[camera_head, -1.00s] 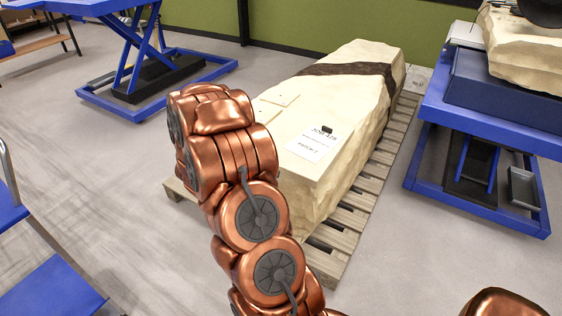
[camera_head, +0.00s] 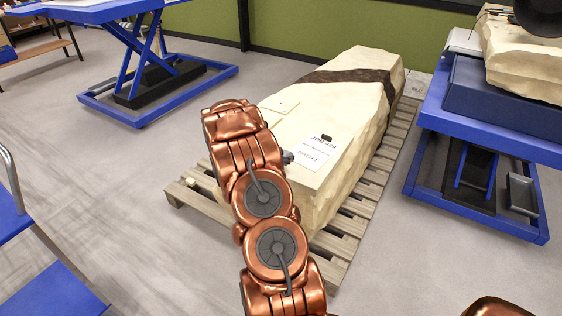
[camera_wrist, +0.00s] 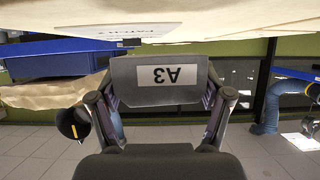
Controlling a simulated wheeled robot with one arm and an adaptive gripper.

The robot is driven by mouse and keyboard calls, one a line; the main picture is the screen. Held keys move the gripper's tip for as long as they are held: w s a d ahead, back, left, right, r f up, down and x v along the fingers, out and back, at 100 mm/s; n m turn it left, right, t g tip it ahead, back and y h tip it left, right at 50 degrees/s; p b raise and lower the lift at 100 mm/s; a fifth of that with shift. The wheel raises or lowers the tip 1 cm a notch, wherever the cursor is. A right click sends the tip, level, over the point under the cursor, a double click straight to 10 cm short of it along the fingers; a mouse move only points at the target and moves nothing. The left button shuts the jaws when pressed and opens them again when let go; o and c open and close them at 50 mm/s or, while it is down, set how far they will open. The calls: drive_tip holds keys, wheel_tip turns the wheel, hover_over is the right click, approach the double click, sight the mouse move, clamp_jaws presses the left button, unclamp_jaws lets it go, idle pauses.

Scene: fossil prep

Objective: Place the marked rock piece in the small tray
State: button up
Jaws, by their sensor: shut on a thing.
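In the wrist view my gripper (camera_wrist: 160,92) has a finger on each side of a dark grey flat-faced piece (camera_wrist: 130,76) and is shut on it. The piece bears a pale label reading A3, upside down in this view. I cannot tell from its look whether it is stone. In the head view my arm hides most of the gripper and the piece.
A large cream rock block (camera_head: 345,110) with a dark band and a paper label (camera_head: 318,151) lies on a wooden pallet (camera_head: 345,238) close to my arm. Blue lift tables stand at the right (camera_head: 500,112) and back left (camera_head: 150,70). A blue cart (camera_head: 50,295) is at the left. Grey floor lies between.

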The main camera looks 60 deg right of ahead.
drive_tip(key=shift+d+f+p, duration=0.1)
drive_tip(key=shift+f+p, duration=0.2)
drive_tip(key=shift+f, duration=1.4)
drive_tip(key=shift+f, duration=0.15)
drive_tip(key=o, duration=1.4)
drive_tip(key=b+v, duration=0.1)
drive_tip(key=v, duration=1.1)
